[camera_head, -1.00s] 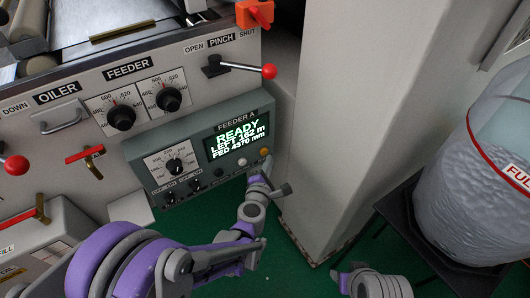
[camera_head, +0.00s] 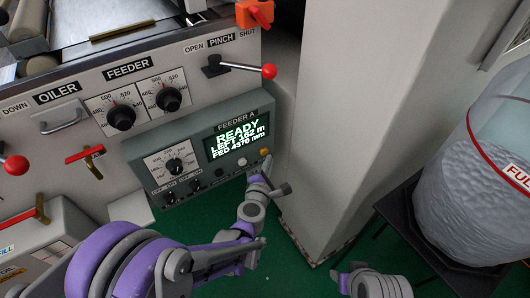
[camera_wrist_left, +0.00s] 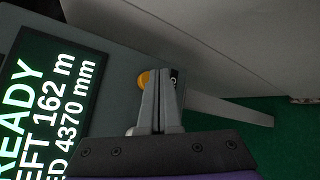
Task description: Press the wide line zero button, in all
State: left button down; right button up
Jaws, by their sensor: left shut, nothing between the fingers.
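The feeder A control box (camera_head: 140,160) has a lit display (camera_head: 238,138) reading "READY", "LEFT 162 m", "FED 4370 mm". An orange button (camera_head: 264,152) sits at the box's lower right; it also shows in the left wrist view (camera_wrist_left: 143,80), partly covered by my fingers. A pale button (camera_head: 237,165) is left of it. I cannot read a label naming either as the zero button. My left gripper (camera_head: 266,168) is shut and empty, its tips beside the orange button; in the wrist view (camera_wrist_left: 164,75) I cannot tell whether they touch. My right gripper (camera_head: 345,270) shows at the bottom; its jaws are unclear.
Above the box are two feeder dials (camera_head: 121,117) and the pinch lever with a red knob (camera_head: 269,72). A pale column (camera_head: 340,120) rises just right of the box. A large clear container (camera_head: 465,190) stands on a dark stand at the right. Green floor lies below.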

pick_arm(q)
jog(key=shift+w+a, duration=0.2)
jog(key=shift+w, duration=0.1)
jog(key=shift+w+a, duration=0.25)
jog(key=shift+w, duration=0.1)
dwell(0.7)
dwell(0.3)
jog(key=shift+s+d+b, duration=0.3)
jog(key=shift+s+d, duration=0.2)
jog(key=shift+s, duration=0.2)
jog(key=s+d, duration=0.1)
jog(key=s, duration=0.1)
jog(key=s+d, duration=0.2)
jog(key=shift+b, duration=0.3)
dwell(0.7)
